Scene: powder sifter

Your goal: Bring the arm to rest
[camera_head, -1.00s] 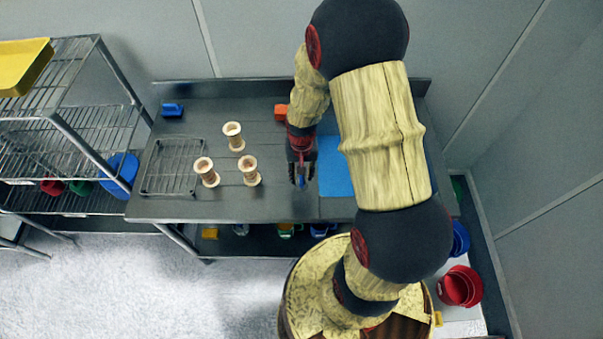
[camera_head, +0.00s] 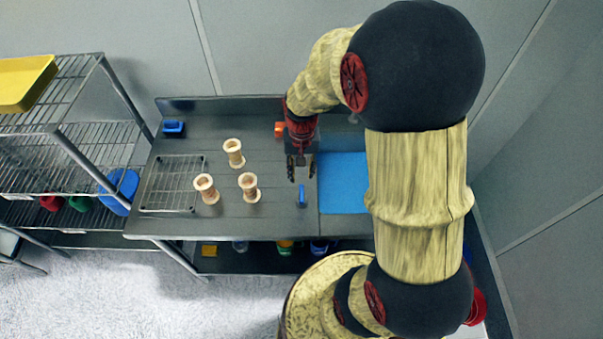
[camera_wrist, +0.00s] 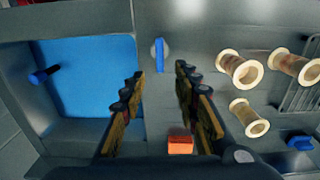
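My gripper (camera_head: 301,175) is above the grey table (camera_head: 225,215), just left of the blue mat (camera_head: 343,190). Its two fingers are apart with nothing between them, as the wrist view also shows (camera_wrist: 160,72). A small blue piece (camera_head: 302,196) is on the table just in front of the fingertips. In the wrist view this blue piece (camera_wrist: 160,54) shows beyond the gap between the fingers, with a pale round shape beside it. My arm bends over the right of the head view and hides part of the table and mat there.
Three wooden spools (camera_head: 233,152) stand left of my gripper, beside a wire rack (camera_head: 170,185). An orange block (camera_head: 279,130) and a blue block (camera_head: 174,129) are near the back wall. A wire shelf (camera_head: 95,125) is at the left. A dark-and-blue piece (camera_wrist: 44,75) lies at the mat.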

